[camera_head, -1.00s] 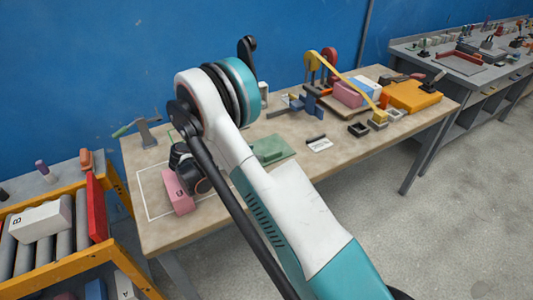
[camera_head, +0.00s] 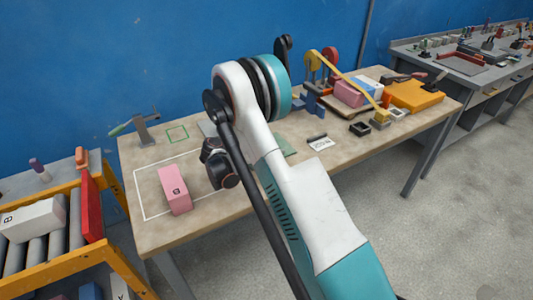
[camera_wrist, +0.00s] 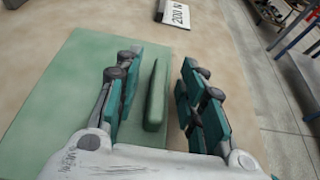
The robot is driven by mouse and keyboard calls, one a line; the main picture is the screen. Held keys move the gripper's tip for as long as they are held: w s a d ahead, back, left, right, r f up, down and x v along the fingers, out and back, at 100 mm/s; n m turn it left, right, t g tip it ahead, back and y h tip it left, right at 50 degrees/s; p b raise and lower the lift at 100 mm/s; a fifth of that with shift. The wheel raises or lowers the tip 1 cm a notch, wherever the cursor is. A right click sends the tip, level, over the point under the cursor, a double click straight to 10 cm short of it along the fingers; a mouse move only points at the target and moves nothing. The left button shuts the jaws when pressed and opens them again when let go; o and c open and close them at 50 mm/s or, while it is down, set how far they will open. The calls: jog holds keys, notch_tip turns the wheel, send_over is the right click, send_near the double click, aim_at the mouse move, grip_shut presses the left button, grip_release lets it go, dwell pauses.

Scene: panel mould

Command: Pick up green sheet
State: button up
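The green sheet (camera_wrist: 62,95) lies flat on the table in the wrist view. A raised green ridge (camera_wrist: 156,98) runs along its right side. My gripper (camera_wrist: 158,85) is open above it, with one finger on each side of the ridge and gaps visible on both sides. How high the fingertips are above the table I cannot tell. In the head view my arm hides most of the sheet; only a small green part (camera_head: 288,146) shows at the arm's right edge. My gripper is hidden behind the arm there.
A pink block (camera_head: 174,190) stands inside a white outline on the left of the table (camera_head: 215,217). A white label card (camera_wrist: 176,13) lies beyond the sheet. Tools, a yellow-orange case (camera_head: 413,96) and small trays fill the right side. A roller rack (camera_head: 50,245) stands at left.

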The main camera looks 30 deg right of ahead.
grip_shut()
jog(key=shift+r, duration=0.1)
